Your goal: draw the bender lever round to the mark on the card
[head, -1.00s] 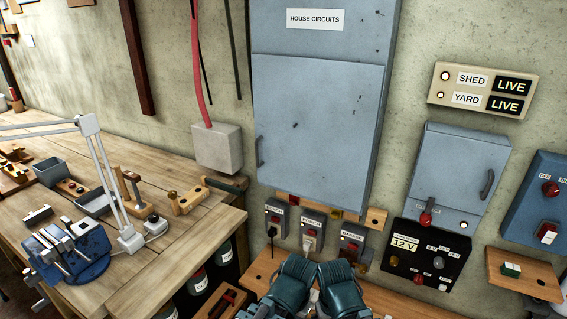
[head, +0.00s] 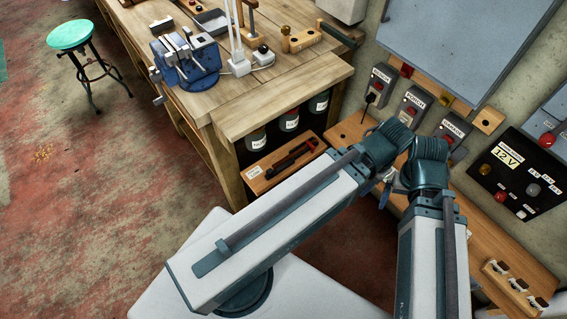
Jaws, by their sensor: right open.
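I cannot make out with certainty a bender lever or a marked card in the head view. A wooden fixture with dark knobs (head: 301,40) stands at the bench's right end, with a dark-tipped handle (head: 340,36) beside it; I cannot tell if this is the bender. My two arms are folded up close together in front. A small metallic part of my right gripper (head: 385,186) shows between them, open, with nothing seen in it and well short of the bench. My left gripper is hidden behind the arm links.
A blue vise (head: 188,60) and a white lamp base (head: 238,66) stand on the wooden bench (head: 235,98). A wooden tool tray (head: 262,178) lies below. Switch boxes and a black 12 V panel (head: 515,172) line the wall at right. A green stool (head: 72,36) stands on open floor at left.

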